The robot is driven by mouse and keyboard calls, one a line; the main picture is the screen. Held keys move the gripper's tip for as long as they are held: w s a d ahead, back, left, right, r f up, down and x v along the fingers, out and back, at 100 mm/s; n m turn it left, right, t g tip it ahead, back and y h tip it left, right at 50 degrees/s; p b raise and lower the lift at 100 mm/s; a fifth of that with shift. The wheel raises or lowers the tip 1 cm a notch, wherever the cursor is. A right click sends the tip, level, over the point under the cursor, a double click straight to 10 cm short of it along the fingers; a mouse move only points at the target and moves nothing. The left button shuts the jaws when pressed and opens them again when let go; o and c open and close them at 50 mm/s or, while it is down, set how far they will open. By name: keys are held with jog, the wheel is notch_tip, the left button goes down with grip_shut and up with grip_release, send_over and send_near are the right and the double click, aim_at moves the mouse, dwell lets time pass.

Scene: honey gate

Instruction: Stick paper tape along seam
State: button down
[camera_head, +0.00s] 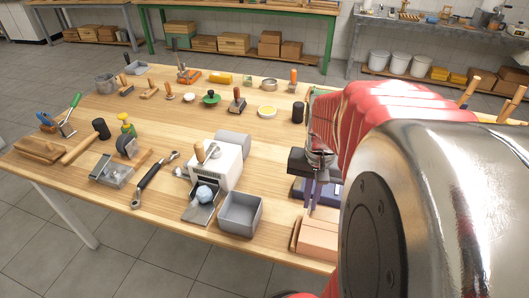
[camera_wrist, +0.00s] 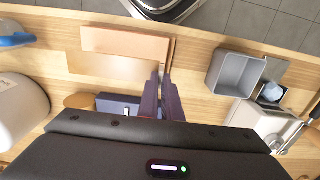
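My gripper (camera_head: 312,208) points down over the right front of the bench. Its two dark fingers, also in the wrist view (camera_wrist: 161,74), are close together, and I see nothing held between them. Two pale brown panels (camera_head: 318,238) lie side by side at the front edge, just in front of the fingers. A straight seam runs between them; they also show in the wrist view (camera_wrist: 110,68), beyond the fingertips. I cannot pick out the paper tape for sure. A white machine (camera_head: 215,163) with a grey roll (camera_head: 233,143) stands left of my gripper.
A dark blue case (camera_head: 327,190) lies beside my gripper. A grey open bin (camera_head: 240,213) stands left of the panels, with a small metal tray (camera_head: 201,213) holding a bluish lump beside it. Several hand tools crowd the left of the bench (camera_head: 170,215).

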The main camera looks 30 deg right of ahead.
jog(key=shift+w, duration=0.1)
dwell(0.3)
jog(key=shift+f, duration=0.15)
jog(key=shift+f, duration=2.95)
jog(key=shift+f, duration=0.4)
jog(key=c, duration=1.9)
grip_release()
jog(key=shift+o, duration=0.2)
jog(key=shift+r, duration=0.15)
notch_tip(320, 180, up, 13)
jog(key=shift+r, duration=0.2)
